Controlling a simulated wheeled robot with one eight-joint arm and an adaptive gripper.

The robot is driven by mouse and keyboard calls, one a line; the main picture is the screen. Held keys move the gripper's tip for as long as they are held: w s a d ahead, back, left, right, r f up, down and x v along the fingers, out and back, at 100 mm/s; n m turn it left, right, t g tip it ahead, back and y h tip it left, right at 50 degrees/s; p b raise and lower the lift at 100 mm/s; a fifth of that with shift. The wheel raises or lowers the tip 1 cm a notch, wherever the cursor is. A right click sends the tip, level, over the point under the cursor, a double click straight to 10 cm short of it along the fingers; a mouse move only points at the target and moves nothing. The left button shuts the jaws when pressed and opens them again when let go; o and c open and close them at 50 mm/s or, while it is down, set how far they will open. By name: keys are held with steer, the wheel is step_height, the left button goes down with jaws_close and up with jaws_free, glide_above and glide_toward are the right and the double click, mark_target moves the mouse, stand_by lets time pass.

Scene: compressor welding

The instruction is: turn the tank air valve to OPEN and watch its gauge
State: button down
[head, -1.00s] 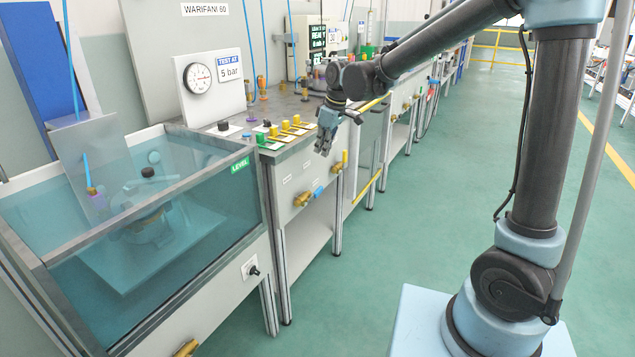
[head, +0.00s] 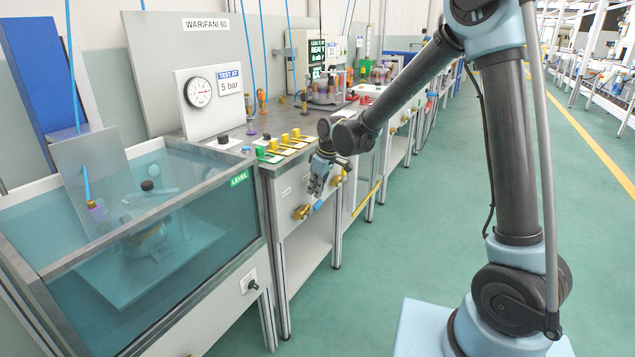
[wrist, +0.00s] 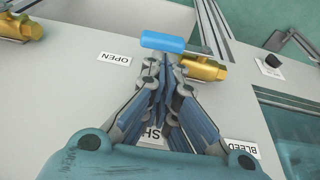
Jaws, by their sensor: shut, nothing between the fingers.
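The tank air valve has a brass body (wrist: 204,68) and a blue handle (wrist: 162,41) in the wrist view. In the head view its brass body (head: 301,212) is on the bench front, with the blue handle (head: 318,205) to its right. My gripper (wrist: 163,62) is shut and empty, its tips close to the handle; contact cannot be told. It also shows in the head view (head: 317,190). An OPEN label (wrist: 114,59) reads upside down left of the fingers; a label starting SH (wrist: 153,135) is partly hidden by them. A round dial gauge (head: 198,92) faces out; its reading is too small to tell.
A second brass valve (wrist: 20,25) is at the upper left of the wrist view. A BLEED label (wrist: 240,148) and a black knob (wrist: 272,62) are at the right. A water tank (head: 215,195) stands left of the bench. The green floor (head: 370,290) is clear.

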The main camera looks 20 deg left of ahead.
mark_target(318, 202)
steer(key=shift+w+f, duration=0.1)
steer(key=shift+f, duration=0.8)
steer(key=shift+w+d+f, duration=0.15)
steer(key=shift+w+f, duration=0.1)
steer(key=shift+f, duration=0.35)
steer(key=shift+w+r, duration=0.1)
steer(key=shift+r, duration=0.2)
steer(key=w+v, duration=0.1)
steer(key=v, duration=1.2)
steer(key=shift+a+r, duration=0.3)
steer(key=shift+a, duration=0.1)
